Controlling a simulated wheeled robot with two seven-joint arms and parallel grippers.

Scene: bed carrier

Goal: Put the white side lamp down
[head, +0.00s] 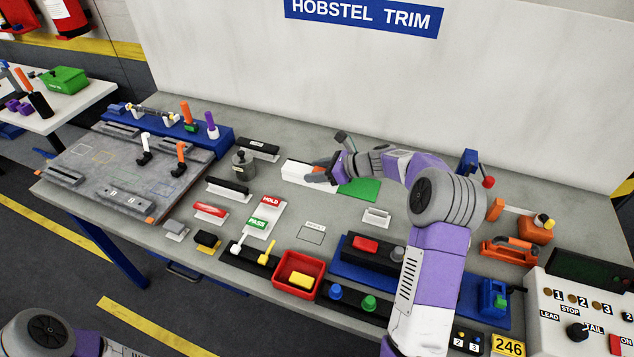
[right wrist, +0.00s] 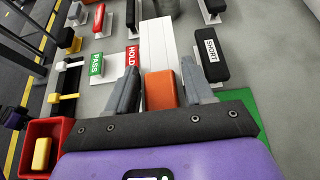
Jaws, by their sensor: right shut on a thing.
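My right gripper (head: 318,174) reaches over the bench's far middle, at a white ridged block (head: 294,172). I cannot tell whether the orange block touches the white one. No white lamp shows clearly between the fingers. A small pale piece on a white base (head: 377,215) stands to the right; whether it is a lamp is unclear. My left gripper is out of view.
A green mat (head: 362,189) lies just right of the gripper. HOLD (head: 270,201) and PASS (head: 257,224) plates lie to the left and nearer. A red bin (head: 299,292) with a yellow block stands at the front. A labelled black block (head: 259,148) stands behind left.

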